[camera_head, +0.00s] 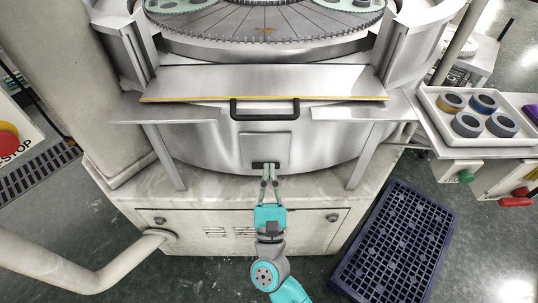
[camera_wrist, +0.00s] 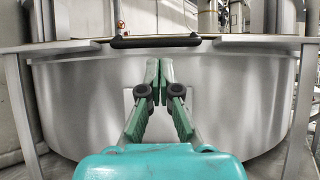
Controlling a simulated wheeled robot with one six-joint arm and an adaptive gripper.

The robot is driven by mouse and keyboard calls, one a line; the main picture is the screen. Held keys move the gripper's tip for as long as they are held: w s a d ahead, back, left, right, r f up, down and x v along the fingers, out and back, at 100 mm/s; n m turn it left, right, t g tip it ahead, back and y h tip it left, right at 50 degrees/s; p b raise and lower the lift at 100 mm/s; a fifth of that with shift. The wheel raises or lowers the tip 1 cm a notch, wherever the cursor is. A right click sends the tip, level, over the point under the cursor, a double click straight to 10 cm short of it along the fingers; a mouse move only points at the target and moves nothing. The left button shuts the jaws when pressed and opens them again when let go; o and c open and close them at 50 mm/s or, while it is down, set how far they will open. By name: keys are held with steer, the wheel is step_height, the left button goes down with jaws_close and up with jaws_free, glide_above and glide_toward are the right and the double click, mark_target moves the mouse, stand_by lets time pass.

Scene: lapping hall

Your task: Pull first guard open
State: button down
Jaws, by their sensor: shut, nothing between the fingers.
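The guard (camera_head: 265,82) is a flat grey metal panel with a yellow front edge, lying in front of the toothed round plate. Its black bar handle (camera_head: 265,117) sticks out at the middle of the front edge. The handle also shows in the wrist view (camera_wrist: 155,42), above and beyond the fingertips. My gripper (camera_head: 264,168) is below the handle in the head view, in front of the curved metal drum (camera_head: 210,140). In the wrist view my gripper (camera_wrist: 158,68) has its green fingers together and empty, apart from the handle.
Flat metal ledges (camera_head: 350,112) flank the handle. A white tray (camera_head: 440,125) with several tape rolls stands at the right, above coloured knobs. A dark blue crate (camera_head: 395,240) lies on the floor at lower right. A pale bent pipe (camera_head: 85,278) and red stop button (camera_head: 8,141) are left.

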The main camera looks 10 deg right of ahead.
steer(key=shift+s, duration=0.25)
steer(key=shift+f, duration=0.1)
